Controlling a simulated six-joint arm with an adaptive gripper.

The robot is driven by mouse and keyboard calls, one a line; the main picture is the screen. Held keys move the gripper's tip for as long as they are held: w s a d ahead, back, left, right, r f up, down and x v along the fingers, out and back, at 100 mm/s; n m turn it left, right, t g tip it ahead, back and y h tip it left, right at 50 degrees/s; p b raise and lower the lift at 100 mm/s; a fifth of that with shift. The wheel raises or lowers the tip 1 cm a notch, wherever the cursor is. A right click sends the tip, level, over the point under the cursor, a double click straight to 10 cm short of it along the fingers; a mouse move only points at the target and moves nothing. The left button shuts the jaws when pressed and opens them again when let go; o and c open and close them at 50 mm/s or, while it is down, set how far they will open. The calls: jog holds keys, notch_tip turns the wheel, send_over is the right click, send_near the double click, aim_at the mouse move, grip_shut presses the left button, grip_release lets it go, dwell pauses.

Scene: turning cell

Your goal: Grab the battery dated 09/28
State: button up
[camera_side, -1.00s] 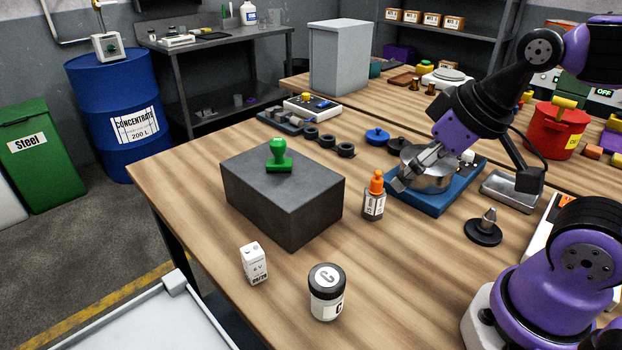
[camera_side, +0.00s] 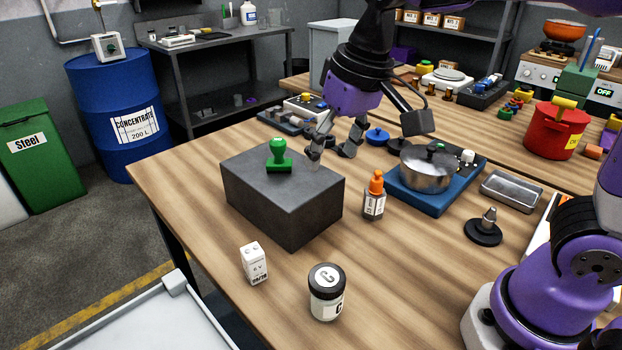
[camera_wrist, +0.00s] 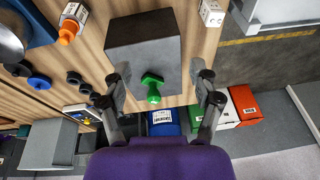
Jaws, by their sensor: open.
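A small white box-shaped battery (camera_side: 254,263) stands upright on the near part of the wooden table in the side view, in front of the dark grey block. It has a dark printed line low on its front, too small for me to read surely. It also shows at the top edge of the wrist view (camera_wrist: 211,12), right of the block. My gripper (camera_side: 333,150) is open and empty, above the table by the block's far side, well away from the battery. In the wrist view my gripper (camera_wrist: 160,82) has its fingers spread either side of the green stamp.
The grey block (camera_side: 285,198) carries a green-handled stamp (camera_side: 279,157). A jar marked C (camera_side: 327,292) stands right of the battery, and an orange-capped bottle (camera_side: 374,197) right of the block. A steel pot (camera_side: 427,172) sits on a blue base. The table around the battery is clear.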

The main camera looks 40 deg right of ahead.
jog(key=w+a+f+g, duration=0.2)
jog(key=w+a+f, duration=0.15)
jog(key=a, duration=0.25)
jog(key=m, duration=0.1)
send_over(252, 250)
notch_tip(252, 250, down, 3)
jog(key=shift+a+f+g+h, duration=0.1)
jog(key=shift+g+h, duration=0.3)
jog(key=f, duration=0.4)
jog(key=shift+a+f, duration=0.25)
jog(key=shift+f, duration=0.1)
jog(key=f, duration=0.6)
jog(key=shift+d, duration=0.35)
jog(key=shift+c, duration=0.4)
grip_shut()
